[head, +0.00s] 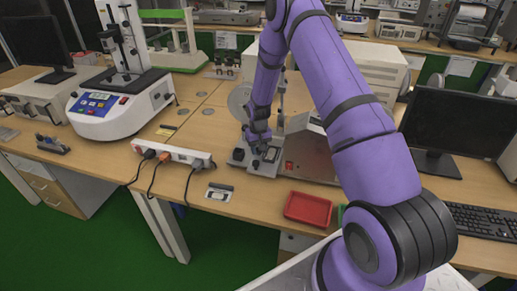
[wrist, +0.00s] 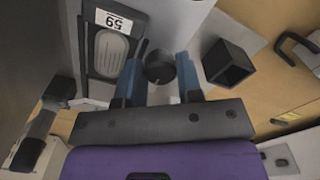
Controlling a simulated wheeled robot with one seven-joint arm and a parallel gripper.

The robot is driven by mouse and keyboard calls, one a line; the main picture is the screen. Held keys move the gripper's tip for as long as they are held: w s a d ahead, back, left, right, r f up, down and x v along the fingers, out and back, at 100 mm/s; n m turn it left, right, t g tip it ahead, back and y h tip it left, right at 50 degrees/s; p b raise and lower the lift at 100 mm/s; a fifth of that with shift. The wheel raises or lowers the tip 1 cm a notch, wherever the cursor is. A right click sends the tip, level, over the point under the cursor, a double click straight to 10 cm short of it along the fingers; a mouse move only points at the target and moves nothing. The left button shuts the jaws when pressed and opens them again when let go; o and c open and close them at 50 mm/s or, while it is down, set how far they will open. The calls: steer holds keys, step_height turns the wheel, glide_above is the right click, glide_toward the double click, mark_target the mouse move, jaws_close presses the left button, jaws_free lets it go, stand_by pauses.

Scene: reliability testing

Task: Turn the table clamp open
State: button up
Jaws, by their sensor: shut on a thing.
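My gripper (wrist: 160,62) points down at a metal test fixture; its two blue-grey fingers stand on either side of a round black knob (wrist: 159,74) and are shut on it. I take this knob as part of the table clamp. In the head view, my gripper (head: 257,143) is low over the fixture's grey base plate (head: 262,171) on the wooden bench. The knob is hidden there by my gripper.
A black square socket (wrist: 229,63) stands close right of the fingers. A plate with an oval pad (wrist: 109,53) and number label lies left. A power strip (head: 174,154) and red tray (head: 308,209) lie near the bench front. A monitor (head: 459,130) stands right.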

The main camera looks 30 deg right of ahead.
stand_by(0.4)
steer(key=o, duration=0.9)
step_height(320, 180, up, 11)
steer(key=shift+f, duration=0.1)
